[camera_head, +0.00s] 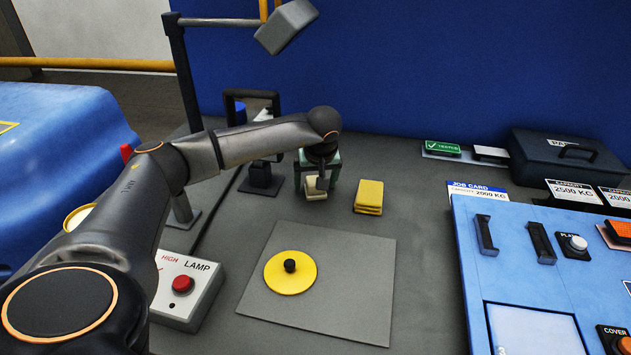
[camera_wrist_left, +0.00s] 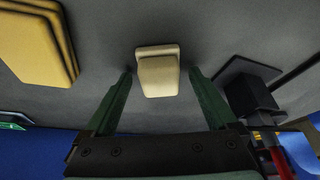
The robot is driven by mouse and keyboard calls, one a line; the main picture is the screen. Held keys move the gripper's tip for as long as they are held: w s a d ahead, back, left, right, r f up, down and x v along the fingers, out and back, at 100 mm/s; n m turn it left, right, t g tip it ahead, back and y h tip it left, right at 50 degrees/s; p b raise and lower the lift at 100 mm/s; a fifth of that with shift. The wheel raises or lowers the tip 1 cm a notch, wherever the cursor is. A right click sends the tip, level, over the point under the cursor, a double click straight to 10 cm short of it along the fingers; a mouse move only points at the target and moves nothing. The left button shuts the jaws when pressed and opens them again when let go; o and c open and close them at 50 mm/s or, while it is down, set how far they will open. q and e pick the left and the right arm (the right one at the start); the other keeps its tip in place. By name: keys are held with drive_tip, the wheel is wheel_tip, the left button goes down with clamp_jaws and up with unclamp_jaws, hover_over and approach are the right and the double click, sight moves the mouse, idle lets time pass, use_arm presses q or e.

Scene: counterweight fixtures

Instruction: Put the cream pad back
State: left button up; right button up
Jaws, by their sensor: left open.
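The cream pad (camera_head: 314,190) lies on the dark grey bench top, under my left gripper (camera_head: 317,180). In the left wrist view the cream pad (camera_wrist_left: 158,72) sits between the two green fingers of the left gripper (camera_wrist_left: 160,75), with a gap on each side. It looks like a small block with a raised top. The left gripper is open and points down; part of the pad is hidden behind it in the head view. My right gripper is not in view.
Stacked yellow pads (camera_head: 369,196) lie just right of the gripper. A grey plate (camera_head: 350,290) with a yellow disc (camera_head: 290,272) is in front. A black block stand (camera_head: 262,178) is close left. A lamp box (camera_head: 190,300) stands left, a blue panel (camera_head: 520,270) right.

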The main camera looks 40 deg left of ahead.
use_arm(q)
drive_tip(key=shift+r, duration=0.15)
drive_tip(key=v, duration=1.2)
